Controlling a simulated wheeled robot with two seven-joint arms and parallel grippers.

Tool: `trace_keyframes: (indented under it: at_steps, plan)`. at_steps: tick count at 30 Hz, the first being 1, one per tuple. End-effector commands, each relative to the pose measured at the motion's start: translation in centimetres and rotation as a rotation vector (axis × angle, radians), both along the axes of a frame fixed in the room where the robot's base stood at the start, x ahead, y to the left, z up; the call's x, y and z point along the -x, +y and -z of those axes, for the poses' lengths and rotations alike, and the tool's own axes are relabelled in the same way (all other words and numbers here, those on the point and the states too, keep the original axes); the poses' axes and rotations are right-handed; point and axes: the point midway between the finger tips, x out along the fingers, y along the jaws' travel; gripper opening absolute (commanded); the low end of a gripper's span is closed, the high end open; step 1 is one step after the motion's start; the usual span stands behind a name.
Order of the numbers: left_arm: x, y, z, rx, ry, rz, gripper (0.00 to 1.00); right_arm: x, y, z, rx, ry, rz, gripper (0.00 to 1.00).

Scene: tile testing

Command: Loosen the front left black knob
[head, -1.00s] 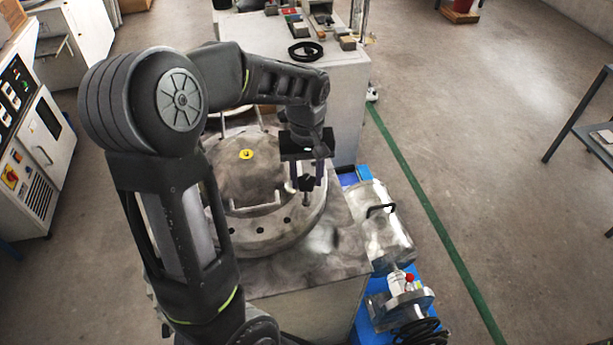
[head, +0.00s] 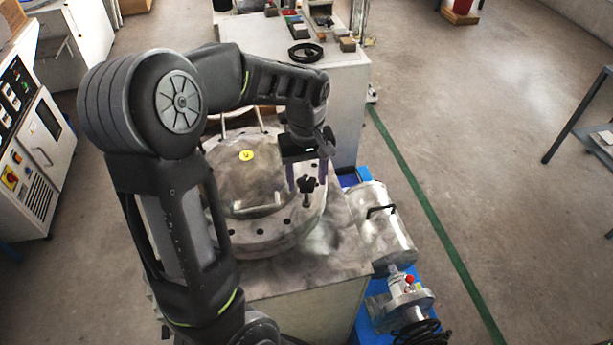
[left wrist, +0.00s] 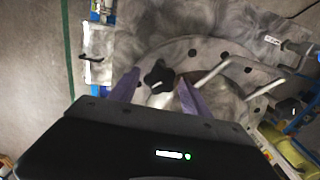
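A black star-shaped knob (head: 307,186) stands on a short upright stem at the right front rim of a round metal flange (head: 290,226). My left gripper (head: 307,180) points down over the knob, with its purple fingers apart. In the left wrist view, the same knob (left wrist: 158,77) shows between the two fingertips of the left gripper (left wrist: 157,82), with a gap on each side. The fingers do not appear to touch it. My left arm hides the left part of the flange. My right gripper is not in view.
A worktable (head: 345,85) with small items is behind.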

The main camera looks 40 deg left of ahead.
Motion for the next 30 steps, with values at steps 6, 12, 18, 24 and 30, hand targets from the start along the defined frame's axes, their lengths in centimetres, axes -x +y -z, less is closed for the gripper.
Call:
trace_keyframes:
  at_steps: [6,12,18,24,30]
  plan:
    - [0.0,0.0,0.1,0.0,0.001,0.001,0.61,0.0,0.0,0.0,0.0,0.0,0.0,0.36]
    - [0.0,0.0,-0.5,0.0,0.0,0.002,0.61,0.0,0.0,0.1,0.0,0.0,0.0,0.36]
    - [-0.1,0.0,-3.1,0.0,-0.004,0.001,0.61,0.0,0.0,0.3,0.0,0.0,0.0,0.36]
    - [-0.1,0.0,-6.4,0.0,-0.002,0.001,0.61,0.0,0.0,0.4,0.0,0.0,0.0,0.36]
    - [0.0,-0.1,-7.8,0.0,0.0,0.002,0.61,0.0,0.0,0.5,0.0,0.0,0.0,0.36]
